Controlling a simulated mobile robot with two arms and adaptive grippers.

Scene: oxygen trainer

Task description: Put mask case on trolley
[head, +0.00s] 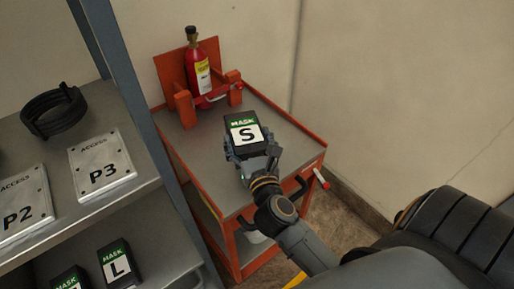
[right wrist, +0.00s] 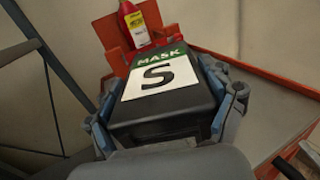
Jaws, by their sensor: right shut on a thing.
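The mask case (head: 244,131) is a dark box with a green MASK band and a white label with a black S. It also fills the middle of the right wrist view (right wrist: 163,90). My right gripper (head: 252,158) is shut on it, with fingers on both sides. The case is over the grey top of the orange trolley (head: 196,150) in the head view. I cannot tell whether its underside touches the top. My left gripper is not in view.
A red cylinder (head: 199,72) stands in an orange holder at the trolley's back. A grey shelf at left holds plates P2 (head: 22,212) and P3 (head: 101,168) and a black coil (head: 53,110). Mask case L (head: 117,264) stands lower. The trolley top's left side is bare.

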